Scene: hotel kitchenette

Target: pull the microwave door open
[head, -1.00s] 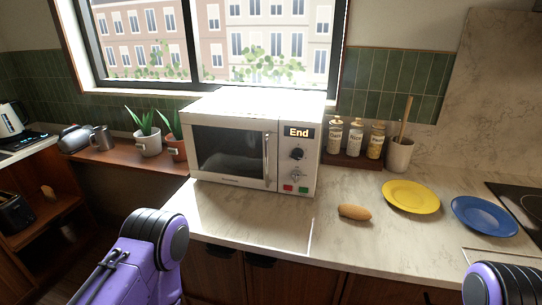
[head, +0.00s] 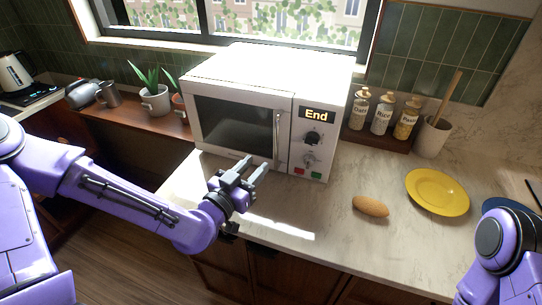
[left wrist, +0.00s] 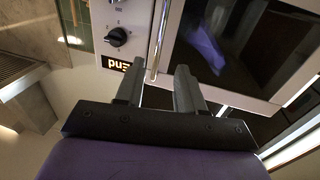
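The white microwave (head: 265,70) stands on the marble counter below the window, its display reading "End". Its dark-windowed door (head: 234,124) is shut. A vertical silver handle (head: 278,138) runs along the door's right edge, and it also shows in the left wrist view (left wrist: 160,38). My left gripper (head: 254,168) is open and empty, in front of the lower door, its fingers pointing toward the handle. In the left wrist view the handle's end lies between the two fingertips (left wrist: 157,78) in the picture; contact cannot be told. My right gripper is out of view; only its arm shows at lower right.
A potato-like item (head: 370,206) lies on the counter right of the microwave. A yellow plate (head: 437,192), a blue plate (head: 512,207) and labelled jars (head: 382,114) are further right. Potted plants (head: 155,100) stand on the left shelf. The counter before the microwave is clear.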

